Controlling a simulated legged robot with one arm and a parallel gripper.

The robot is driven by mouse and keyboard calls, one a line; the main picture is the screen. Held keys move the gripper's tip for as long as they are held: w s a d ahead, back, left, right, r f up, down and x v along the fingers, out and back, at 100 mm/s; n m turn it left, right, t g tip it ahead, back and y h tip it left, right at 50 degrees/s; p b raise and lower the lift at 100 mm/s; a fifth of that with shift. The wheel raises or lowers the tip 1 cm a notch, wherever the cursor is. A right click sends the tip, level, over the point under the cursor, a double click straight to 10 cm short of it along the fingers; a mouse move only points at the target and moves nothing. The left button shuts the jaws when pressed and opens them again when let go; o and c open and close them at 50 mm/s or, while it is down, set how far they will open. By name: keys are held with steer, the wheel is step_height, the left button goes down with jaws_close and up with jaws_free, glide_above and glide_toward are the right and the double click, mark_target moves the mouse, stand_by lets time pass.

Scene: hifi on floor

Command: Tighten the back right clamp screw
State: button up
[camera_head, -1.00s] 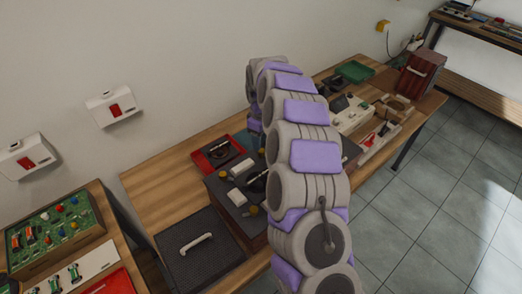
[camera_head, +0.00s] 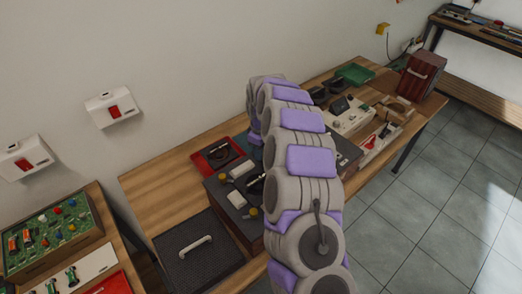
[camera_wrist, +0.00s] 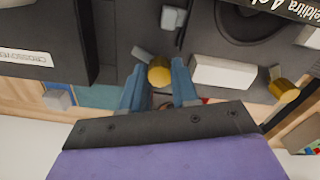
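In the wrist view, a yellow clamp screw knob (camera_wrist: 160,71) lies at the tips of my gripper (camera_wrist: 158,75). The blue fingers are apart, one on each side of the knob, and I cannot tell whether they touch it. A second yellow knob (camera_wrist: 284,91) is to the right, beyond a white block (camera_wrist: 222,72). In the head view, the dark unit carries yellow knobs, one at its left (camera_head: 224,177) and one near its front (camera_head: 256,212). My arm hides my gripper and part of the unit there.
A red tray (camera_head: 205,164) lies behind the unit, against the wall side. A dark mesh panel (camera_head: 185,270) with a light handle is at the front left. A white-panelled device (camera_head: 349,116) and a green tray (camera_head: 355,73) stand farther along the bench.

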jaws_close()
steer(key=shift+r+m+p, duration=0.1)
steer(key=shift+m+p, duration=0.2)
steer(key=shift+p, duration=0.05)
steer(key=m+p, duration=0.3)
steer(key=shift+r+m, duration=0.1)
steer(key=shift+m, duration=0.2)
steer(key=m+p, duration=0.3)
steer(key=m, duration=0.3)
steer(key=shift+p, duration=0.3)
steer(key=m+p, duration=0.2)
steer(key=m, duration=0.3)
steer(key=shift+m, duration=0.4)
steer(key=m+p, duration=0.2)
steer(key=m, duration=0.3)
steer(key=shift+m, duration=0.4)
